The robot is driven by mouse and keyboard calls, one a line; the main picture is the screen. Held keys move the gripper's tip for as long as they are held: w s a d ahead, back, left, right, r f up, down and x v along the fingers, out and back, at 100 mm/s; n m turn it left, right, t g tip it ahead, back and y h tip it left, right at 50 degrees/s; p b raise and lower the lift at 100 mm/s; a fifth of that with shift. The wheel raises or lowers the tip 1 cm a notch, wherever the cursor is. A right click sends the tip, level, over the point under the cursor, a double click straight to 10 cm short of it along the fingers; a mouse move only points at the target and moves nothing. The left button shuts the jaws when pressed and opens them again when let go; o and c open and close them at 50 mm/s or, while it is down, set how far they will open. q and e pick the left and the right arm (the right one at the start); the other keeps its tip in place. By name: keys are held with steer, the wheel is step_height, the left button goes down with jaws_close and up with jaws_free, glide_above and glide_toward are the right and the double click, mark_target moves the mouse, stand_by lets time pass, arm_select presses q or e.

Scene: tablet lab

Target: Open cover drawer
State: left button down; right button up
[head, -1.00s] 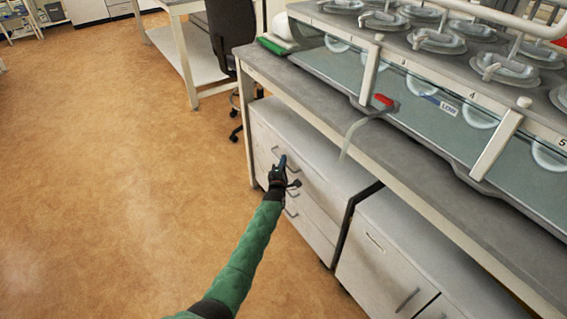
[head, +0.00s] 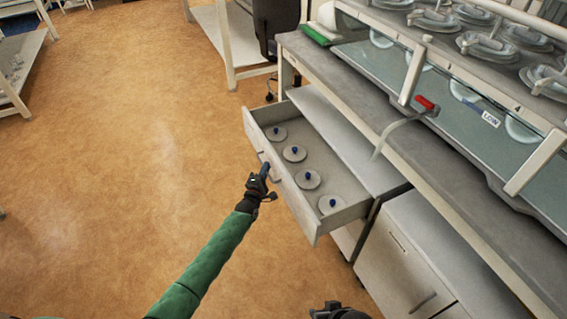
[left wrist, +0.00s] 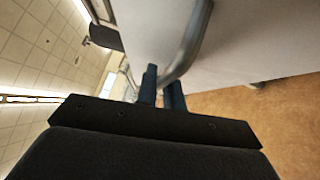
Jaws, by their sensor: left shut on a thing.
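The top drawer (head: 318,231) of the white cabinet under the bench is pulled well out. Inside lie several round grey covers (head: 308,180) with blue knobs, in a row. My left gripper (head: 264,172) is at the drawer's front, shut on its metal handle (head: 275,174). In the left wrist view the blue fingers (left wrist: 162,88) close around the curved handle (left wrist: 192,42) against the pale drawer front. A dark part at the bottom edge of the head view looks like my right gripper (head: 338,312); its fingers are cut off.
The bench (head: 345,95) above carries a glass-sided bath (head: 455,95) with a red-handled valve (head: 425,103). A second cabinet (head: 395,275) stands to the right. A chair (head: 275,20) and a white table are behind. The floor (head: 140,150) left of the drawer is clear.

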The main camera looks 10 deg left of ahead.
arm_select(q)
steer(key=s+a, duration=0.5)
steer(key=a, duration=0.3)
arm_select(e)
steer(key=shift+f, duration=0.15)
arm_select(q)
steer(key=c, duration=1.8)
jaws_free()
steer(key=shift+s, duration=0.15)
